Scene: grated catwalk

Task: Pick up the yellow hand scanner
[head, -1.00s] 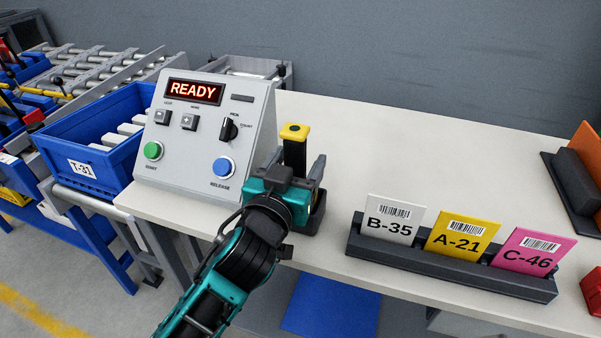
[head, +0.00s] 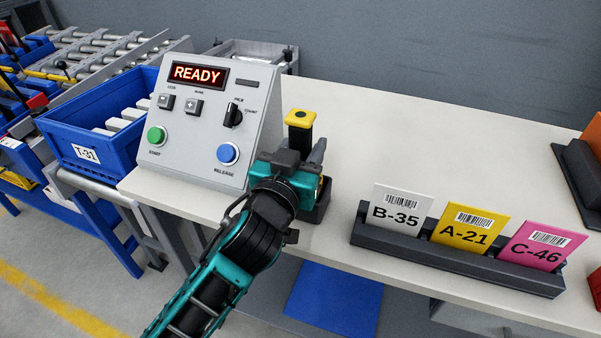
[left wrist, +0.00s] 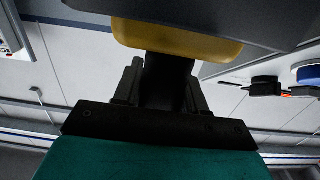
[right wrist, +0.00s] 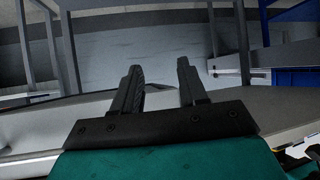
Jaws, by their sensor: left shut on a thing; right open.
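The yellow hand scanner (head: 299,118) stands upright on the table, its yellow-capped top above a dark shaft. Its lower part is mostly hidden behind my left gripper and sits at a dark holder (head: 318,208). My left gripper (head: 304,156) is shut on the dark shaft, below the yellow top. In the left wrist view a yellow part of the scanner (left wrist: 180,38) fills the top, with the dark shaft between the fingers. My right gripper (right wrist: 158,85) shows only in the right wrist view, open and empty.
A grey control panel (head: 200,125) reading READY stands close left of the scanner. A blue bin (head: 85,130) is farther left. A dark rack (head: 455,262) with cards B-35, A-21 and C-46 lies to the right. The table (head: 420,130) behind is clear.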

